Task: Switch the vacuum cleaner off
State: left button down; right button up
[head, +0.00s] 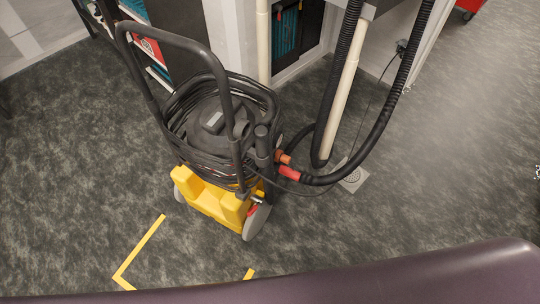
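The vacuum cleaner (212,201) stands upright on the dark carpet, left of the middle of the head view. It has a yellow base, grey wheels, a dark grey motor head (213,122) and a tall black push handle (183,45). A black cable is coiled around its head. A black hose (376,135) joins it at the right through a red and orange coupling (288,172). I cannot make out a switch on it or whether it is running. Neither of my grippers shows in the head view.
A shelf unit (185,30) stands behind the vacuum cleaner. A pale pipe (264,45) and a white bench frame are at the back. Yellow tape (139,250) marks the floor in front. Carpet at left and right is clear.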

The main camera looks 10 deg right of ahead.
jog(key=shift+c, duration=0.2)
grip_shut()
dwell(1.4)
